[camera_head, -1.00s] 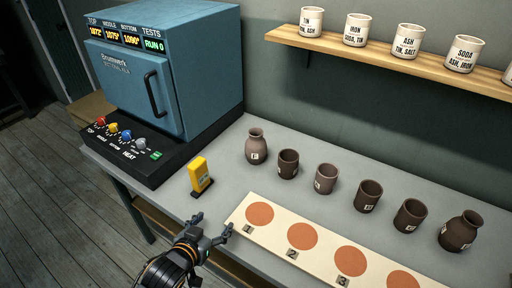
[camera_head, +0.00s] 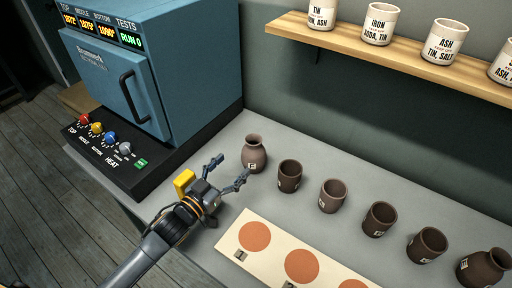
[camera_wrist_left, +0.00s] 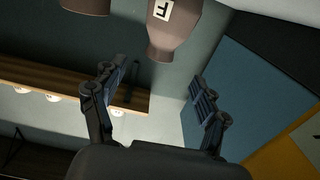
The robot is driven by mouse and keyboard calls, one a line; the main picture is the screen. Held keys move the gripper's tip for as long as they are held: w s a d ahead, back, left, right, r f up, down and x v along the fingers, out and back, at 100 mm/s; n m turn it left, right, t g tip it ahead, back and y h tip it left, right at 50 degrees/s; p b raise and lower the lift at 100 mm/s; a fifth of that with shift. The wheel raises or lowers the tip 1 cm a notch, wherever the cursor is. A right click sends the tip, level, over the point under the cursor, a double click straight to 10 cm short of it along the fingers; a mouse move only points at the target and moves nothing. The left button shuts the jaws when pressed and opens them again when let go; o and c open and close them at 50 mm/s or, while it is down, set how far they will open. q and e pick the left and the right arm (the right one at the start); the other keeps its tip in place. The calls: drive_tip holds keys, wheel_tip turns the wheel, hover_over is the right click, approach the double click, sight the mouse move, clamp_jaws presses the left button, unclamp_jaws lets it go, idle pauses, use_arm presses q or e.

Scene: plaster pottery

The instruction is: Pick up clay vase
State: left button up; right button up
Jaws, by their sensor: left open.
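A brown clay vase (camera_head: 254,154) with a narrow neck and a white label stands upright on the grey table, just right of the kiln. A second dark vase (camera_head: 484,268) stands at the far right end of the row. My left gripper (camera_head: 230,172) is open and empty, with its fingers pointing towards the first vase and just short of it. In the left wrist view the labelled vase (camera_wrist_left: 172,32) appears upside down, beyond and between the open fingers (camera_wrist_left: 158,100). My right gripper is in neither view.
Several dark cups, such as the nearest one (camera_head: 289,177), stand in a row right of the vase. The blue kiln (camera_head: 150,80) stands left. A yellow device (camera_head: 184,182) is partly behind my gripper. A board with orange discs (camera_head: 275,238) lies in front. A shelf (camera_head: 345,40) holds labelled pots.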

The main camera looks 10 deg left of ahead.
sight(249, 148)
use_arm(q)
drive_tip(key=p+x, duration=0.1)
drive_tip(key=x, duration=0.5)
drive_tip(key=shift+r, duration=0.15)
drive_tip(key=shift+w+d, duration=0.1)
drive_tip(key=shift+w, duration=0.1)
drive_tip(key=shift+w+d+p, duration=0.2)
drive_tip(key=shift+w+p, duration=0.25)
drive_tip(key=shift+w, duration=0.2)
drive_tip(key=x, duration=0.3)
drive_tip(key=shift+w+a+p, duration=0.1)
drive_tip(key=shift+p, duration=0.2)
drive_tip(key=shift+w+f, duration=0.2)
drive_tip(key=shift+w, duration=0.1)
clamp_jaws()
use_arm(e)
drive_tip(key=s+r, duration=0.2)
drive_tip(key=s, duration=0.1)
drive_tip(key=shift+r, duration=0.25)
